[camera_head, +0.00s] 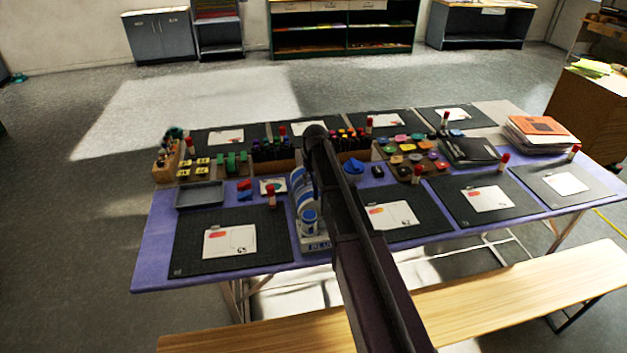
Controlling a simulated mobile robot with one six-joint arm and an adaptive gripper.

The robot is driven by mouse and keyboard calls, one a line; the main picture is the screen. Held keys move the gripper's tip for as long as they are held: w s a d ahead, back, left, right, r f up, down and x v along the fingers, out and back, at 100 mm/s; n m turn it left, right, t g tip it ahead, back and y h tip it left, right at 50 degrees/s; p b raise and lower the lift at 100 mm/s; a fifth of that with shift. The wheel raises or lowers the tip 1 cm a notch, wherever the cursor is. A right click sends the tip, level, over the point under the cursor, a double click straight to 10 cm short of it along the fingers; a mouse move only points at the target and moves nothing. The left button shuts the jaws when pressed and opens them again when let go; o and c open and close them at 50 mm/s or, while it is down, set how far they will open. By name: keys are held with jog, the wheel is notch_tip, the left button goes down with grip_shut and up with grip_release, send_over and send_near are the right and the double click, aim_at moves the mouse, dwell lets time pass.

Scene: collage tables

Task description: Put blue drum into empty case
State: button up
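A small rounded blue object (354,168), which may be the blue drum, stands on the purple table just right of my arm. A blue and white stack with round parts (308,218) stands left of my arm, with lettering at its base; I cannot tell exactly what it is. A shallow dark grey tray (200,195), which looks like the empty case, lies at the table's left end and appears empty. My dark arm reaches up from the bottom over the table's middle and hides part of it. My gripper is not visible.
The purple table (155,262) carries several black mats (190,255) with white cards. Red-capped sticks (271,196) stand on several mats. Marker racks, coloured pots (408,147) and a book stack (540,130) fill the back and right. A wooden bench (500,300) runs along the front.

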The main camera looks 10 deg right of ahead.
jog(key=shift+r, duration=0.15)
notch_tip(320, 180, up, 12)
jog(key=s+p, duration=0.1)
jog(key=p, duration=1.1)
jog(key=shift+s, duration=0.2)
jog(key=shift+s, duration=0.1)
dwell(0.7)
jog(key=s+a+g, duration=0.1)
jog(key=s, duration=2.6)
jog(key=shift+s, duration=0.2)
jog(key=shift+f, duration=0.25)
notch_tip(320, 180, down, 5)
jog(key=b, duration=0.5)
jog(key=shift+a+r, duration=0.1)
